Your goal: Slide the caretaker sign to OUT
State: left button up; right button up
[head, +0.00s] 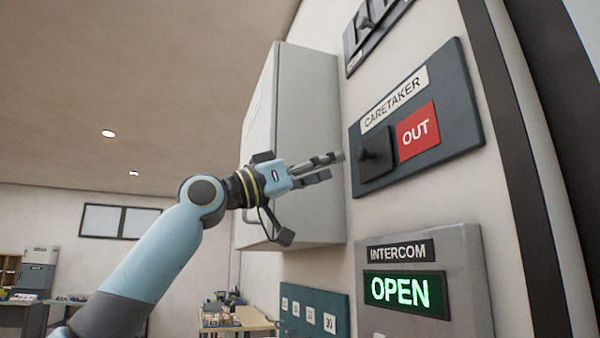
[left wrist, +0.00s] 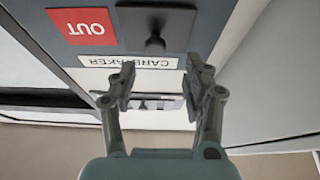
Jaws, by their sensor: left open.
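The caretaker sign (head: 455,125) is a dark grey plate on the wall with a white CARETAKER label (head: 394,99). Its dark slider cover with a knob (head: 375,155) sits at the left end of the window, and the red OUT panel (head: 418,131) shows uncovered to its right. My left gripper (head: 335,166) is open and empty, just left of the slider and apart from it. The left wrist view shows the sign upside down, with the knob (left wrist: 155,42) beyond the parted fingers (left wrist: 160,78). My right gripper is not in view.
A pale wall cabinet (head: 307,140) stands out from the wall behind my left gripper. An intercom panel (head: 465,275) reading OPEN is below the sign. Another dark sign (head: 372,30) is above it. A dark door frame (head: 525,170) is at the right.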

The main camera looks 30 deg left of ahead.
pick_arm(q)
jog(key=v, duration=0.6)
dwell(0.6)
